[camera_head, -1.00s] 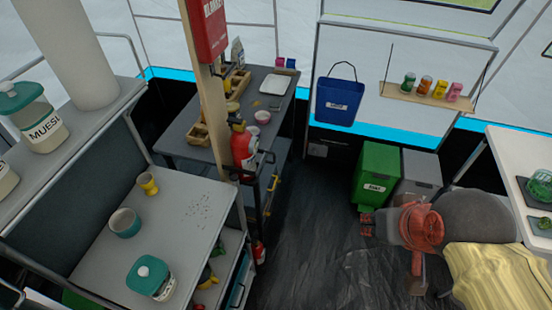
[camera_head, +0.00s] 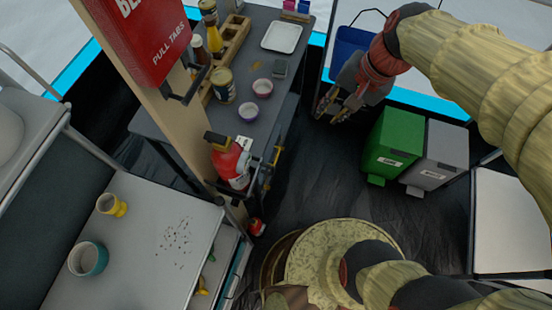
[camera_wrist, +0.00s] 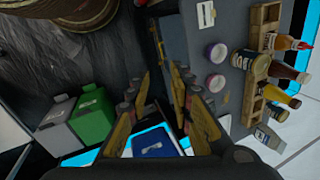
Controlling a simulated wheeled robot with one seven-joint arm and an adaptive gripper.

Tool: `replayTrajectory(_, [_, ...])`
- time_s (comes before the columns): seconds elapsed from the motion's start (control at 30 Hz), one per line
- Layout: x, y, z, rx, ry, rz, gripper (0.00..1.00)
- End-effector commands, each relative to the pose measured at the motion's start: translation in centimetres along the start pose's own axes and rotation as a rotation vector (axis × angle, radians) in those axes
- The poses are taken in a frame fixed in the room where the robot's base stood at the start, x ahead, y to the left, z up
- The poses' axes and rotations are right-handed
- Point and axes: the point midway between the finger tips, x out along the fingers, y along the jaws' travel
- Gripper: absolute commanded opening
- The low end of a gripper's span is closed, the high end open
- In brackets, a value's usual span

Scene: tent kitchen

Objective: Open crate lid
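No crate with a lid can be told for certain in either view. A green lidded box (camera_head: 392,145) and a grey lidded box (camera_head: 440,160) stand side by side on the floor, both lids down. They also show in the wrist view, green (camera_wrist: 92,120) and grey (camera_wrist: 58,133). My gripper (camera_head: 336,104) is in the air between the dark worktable and the green box, pointing down. In the wrist view my gripper (camera_wrist: 161,85) has its fingers apart with nothing between them. A blue bin (camera_head: 352,42) is behind my gripper, partly hidden by my arm.
The dark worktable (camera_head: 262,55) holds bowls, bottles, a wooden rack and a white tray (camera_head: 282,37). A red fire extinguisher (camera_head: 230,163) is beside a wooden post. A grey table (camera_head: 135,245) with two cups is at the lower left. Dark floor (camera_head: 330,180) is clear between.

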Motion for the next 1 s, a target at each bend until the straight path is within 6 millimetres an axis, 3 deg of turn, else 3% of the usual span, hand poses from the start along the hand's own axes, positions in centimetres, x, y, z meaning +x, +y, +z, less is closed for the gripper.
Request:
replayTrajectory(0.03, [1.8,-0.5,-0.9,0.077,-0.054,-0.006,0.22])
replayTrajectory(0.27, [8.4,-3.1,-4.3,0.437,-0.274,-0.038,0.22])
replayTrajectory(0.5, [16.6,-4.8,-8.0,0.822,-0.498,-0.043,0.22])
replayTrajectory(0.77, [26.8,-5.1,-11.6,1.245,-0.737,-0.020,0.22])
replayTrajectory(1.0, [37.3,-3.6,-14.0,1.636,-0.955,0.024,0.22])
